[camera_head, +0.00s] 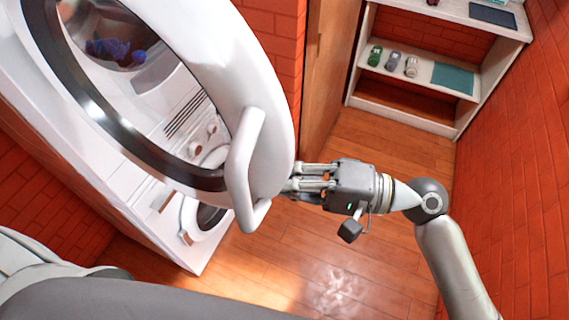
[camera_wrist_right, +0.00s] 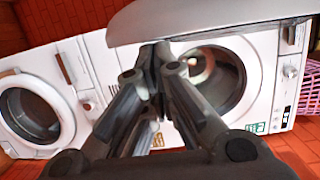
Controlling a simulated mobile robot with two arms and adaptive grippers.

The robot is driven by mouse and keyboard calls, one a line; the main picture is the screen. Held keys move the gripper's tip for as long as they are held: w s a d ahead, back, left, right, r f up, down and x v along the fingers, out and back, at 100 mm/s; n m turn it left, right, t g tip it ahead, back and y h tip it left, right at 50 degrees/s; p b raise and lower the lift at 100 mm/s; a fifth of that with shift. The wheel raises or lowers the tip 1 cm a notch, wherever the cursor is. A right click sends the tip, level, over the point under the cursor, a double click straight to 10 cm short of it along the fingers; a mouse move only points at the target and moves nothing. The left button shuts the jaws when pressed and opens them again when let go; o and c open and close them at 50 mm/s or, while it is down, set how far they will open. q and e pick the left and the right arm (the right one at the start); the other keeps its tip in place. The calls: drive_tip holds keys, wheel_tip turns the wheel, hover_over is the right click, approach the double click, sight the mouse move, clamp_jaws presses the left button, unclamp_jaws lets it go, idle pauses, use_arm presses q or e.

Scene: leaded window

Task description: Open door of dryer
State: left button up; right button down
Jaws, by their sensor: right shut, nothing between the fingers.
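The dryer (camera_head: 150,85) is a white front-loader at the left of the head view, with blue cloth (camera_head: 115,52) inside its drum. Its big round white door (camera_head: 262,95) stands swung open towards me, with a dark-ringed window and a white bar handle (camera_head: 243,165). My right gripper (camera_head: 290,185) is at the door's right edge, beside the handle and not around it; its fingertips are partly hidden there. In the right wrist view its fingers (camera_wrist_right: 158,55) are shut and empty, near a pale panel edge (camera_wrist_right: 220,15). My left gripper is out of view.
A second white machine with a round door (camera_head: 205,215) shows below the dryer door. A shelf unit (camera_head: 440,115) with toy cars stands at the back right. Red brick walls (camera_head: 520,150) bound the room. The wooden floor (camera_head: 340,270) is clear. A pink basket (camera_wrist_right: 288,85) shows in the wrist view.

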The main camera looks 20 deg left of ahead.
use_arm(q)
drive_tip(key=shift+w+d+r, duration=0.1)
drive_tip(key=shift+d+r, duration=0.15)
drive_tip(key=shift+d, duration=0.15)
use_arm(e)
drive_tip(key=shift+s+a+f, duration=0.1)
drive_tip(key=shift+s, duration=1.45)
